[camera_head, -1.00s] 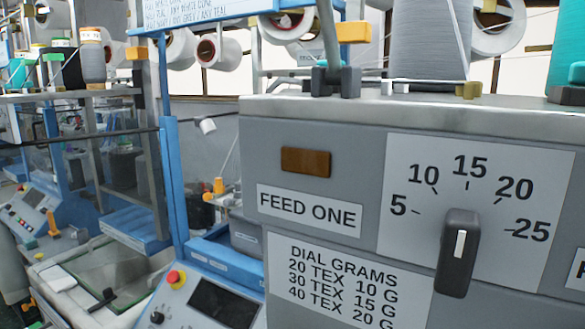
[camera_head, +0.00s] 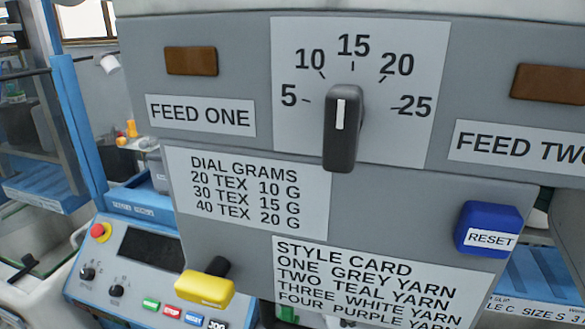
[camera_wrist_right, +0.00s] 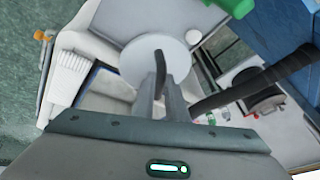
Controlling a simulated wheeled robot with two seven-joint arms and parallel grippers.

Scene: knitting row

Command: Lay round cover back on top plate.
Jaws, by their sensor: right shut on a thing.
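In the right wrist view a white round disc, which looks like the round cover (camera_wrist_right: 138,57), lies just beyond my right gripper (camera_wrist_right: 160,82). A dark curved strip, perhaps its handle, stands out over its middle and runs to between the fingertips. The fingers are close together, shut on that strip. They hide part of the disc's near side. Whether the disc rests on anything below cannot be told. I cannot pick out the top plate for sure in either view. My left gripper is in neither view.
The head view is filled by a grey box with a black dial (camera_head: 341,128), a blue reset button (camera_head: 488,229) and a yellow-ended lever (camera_head: 205,288). A control panel (camera_head: 145,265) stands lower left. In the wrist view a thick black tube (camera_wrist_right: 255,85) passes close right of the fingers.

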